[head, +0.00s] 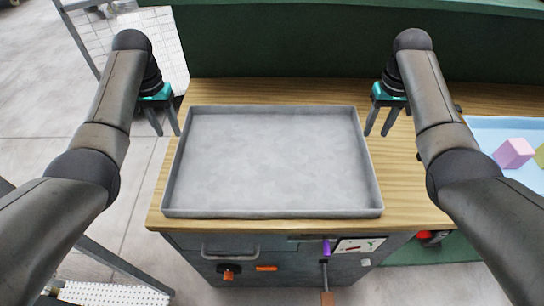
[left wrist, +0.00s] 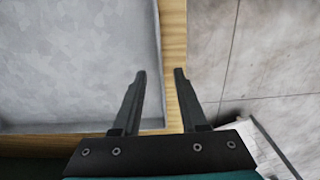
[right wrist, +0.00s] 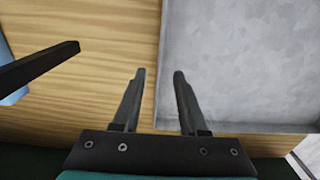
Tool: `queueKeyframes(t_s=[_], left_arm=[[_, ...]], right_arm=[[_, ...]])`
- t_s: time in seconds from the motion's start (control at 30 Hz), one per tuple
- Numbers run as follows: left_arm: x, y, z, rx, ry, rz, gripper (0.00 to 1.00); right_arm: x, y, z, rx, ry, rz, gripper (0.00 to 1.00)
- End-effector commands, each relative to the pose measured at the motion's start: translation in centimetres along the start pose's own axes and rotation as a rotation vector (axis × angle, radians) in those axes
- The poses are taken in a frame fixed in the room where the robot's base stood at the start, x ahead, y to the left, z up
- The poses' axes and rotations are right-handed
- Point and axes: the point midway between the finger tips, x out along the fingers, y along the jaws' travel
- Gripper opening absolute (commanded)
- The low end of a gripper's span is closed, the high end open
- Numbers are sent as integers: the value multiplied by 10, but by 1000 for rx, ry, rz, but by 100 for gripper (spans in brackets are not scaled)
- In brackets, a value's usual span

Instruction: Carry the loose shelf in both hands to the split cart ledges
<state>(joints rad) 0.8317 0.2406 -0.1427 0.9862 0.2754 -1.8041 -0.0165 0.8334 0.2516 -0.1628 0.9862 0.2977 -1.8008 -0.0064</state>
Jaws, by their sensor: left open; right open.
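The loose shelf looks to be the shallow grey tray with a low rim (head: 272,158), lying flat and empty on a wooden bench top. My left gripper (head: 168,134) is open and empty by the tray's far left corner. In the left wrist view its fingers (left wrist: 160,72) point down near the tray's side wall (left wrist: 157,60) and the bench edge. My right gripper (head: 376,134) is open and empty by the far right corner. In the right wrist view its fingers (right wrist: 159,72) appear either side of the tray wall's line (right wrist: 164,50). Contact cannot be told.
White perforated panels on a grey frame (head: 160,35), possibly the cart, stand at the back left. A blue tray with blocks (head: 490,130) lies at the right. The bench front has a handle and knobs (head: 230,250). A green wall (head: 290,50) closes the back.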

Motion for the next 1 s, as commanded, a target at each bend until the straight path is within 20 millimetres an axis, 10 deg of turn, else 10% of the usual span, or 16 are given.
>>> queueKeyframes(t_s=[0.4,1.0], left_arm=[[70,0,0,0,-1,0,42],[90,0,0,1,2,-1,42]], right_arm=[[70,0,0,-1,-1,1,42],[90,0,0,-1,1,1,42]])
